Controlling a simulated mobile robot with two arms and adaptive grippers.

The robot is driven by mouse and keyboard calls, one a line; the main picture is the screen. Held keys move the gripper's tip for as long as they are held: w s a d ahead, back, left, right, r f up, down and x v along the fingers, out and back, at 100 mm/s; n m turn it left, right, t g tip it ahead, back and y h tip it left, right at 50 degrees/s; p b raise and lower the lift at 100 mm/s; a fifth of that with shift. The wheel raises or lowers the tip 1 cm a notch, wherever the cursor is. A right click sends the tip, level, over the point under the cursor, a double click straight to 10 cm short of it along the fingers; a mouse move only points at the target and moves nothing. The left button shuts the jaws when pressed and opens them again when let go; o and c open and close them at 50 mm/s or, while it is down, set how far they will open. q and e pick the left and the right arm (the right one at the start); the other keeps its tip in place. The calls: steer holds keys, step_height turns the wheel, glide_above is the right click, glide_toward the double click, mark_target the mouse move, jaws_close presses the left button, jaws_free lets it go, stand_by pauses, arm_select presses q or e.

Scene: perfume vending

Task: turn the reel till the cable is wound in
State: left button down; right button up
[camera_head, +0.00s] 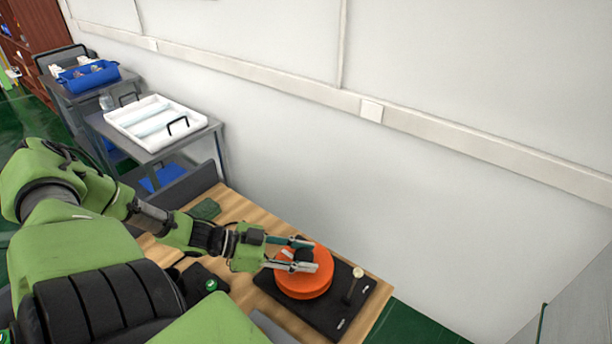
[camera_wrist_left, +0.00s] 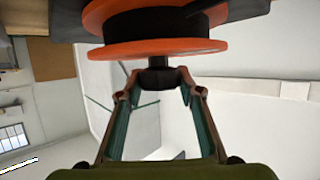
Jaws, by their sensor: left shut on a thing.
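The orange reel (camera_head: 304,283) sits on a black base plate (camera_head: 341,312) on the wooden table. In the left wrist view the reel (camera_wrist_left: 160,50) shows two orange flanges with a dark band between them. My left gripper (camera_head: 303,255) reaches over the reel from the left. Its fingers are shut on the dark knob (camera_wrist_left: 158,76) that stands out from the reel's face. In the left wrist view the left gripper (camera_wrist_left: 158,78) has a fingertip on each side of the knob. I cannot make out a loose cable. My right gripper is not in view.
A short post with a pale top (camera_head: 357,273) stands on the base plate, right of the reel. A dark green item (camera_head: 205,209) lies at the table's back left. Carts with a white tray (camera_head: 156,122) and a blue bin (camera_head: 88,76) stand further back. The wall runs close behind the table.

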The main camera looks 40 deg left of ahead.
arm_select(q)
steer(key=c, duration=1.4)
jaws_free()
steer(key=shift+s+a+r, duration=0.1)
steer(key=shift+s+a, duration=0.1)
steer(key=shift+s, duration=0.2)
steer(key=v, duration=1.1)
steer(key=shift+r, duration=0.1)
steer(key=shift+w, duration=0.1)
